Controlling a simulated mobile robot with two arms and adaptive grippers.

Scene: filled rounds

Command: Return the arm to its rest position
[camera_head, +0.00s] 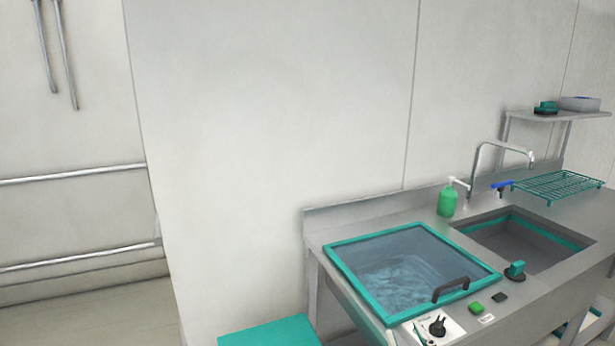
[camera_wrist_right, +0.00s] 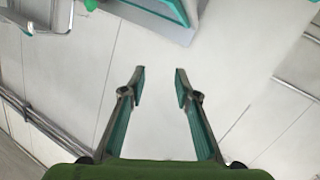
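My right gripper (camera_wrist_right: 159,76) shows in the right wrist view. Its two fingers are apart, with nothing between them, so it is open and empty. Behind the fingers is a pale, plain surface. I cannot make out either gripper in the head view. My left gripper is in neither view.
A steel sink counter (camera_head: 378,212) stands at the right, with a teal-framed glass lid (camera_head: 372,254), a sink basin (camera_head: 520,246), a green bottle (camera_head: 447,203), a tap (camera_head: 480,168) and a teal rack (camera_head: 557,187). A teal surface (camera_head: 270,335) is at the bottom. The floor (camera_head: 85,315) is clear at the left.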

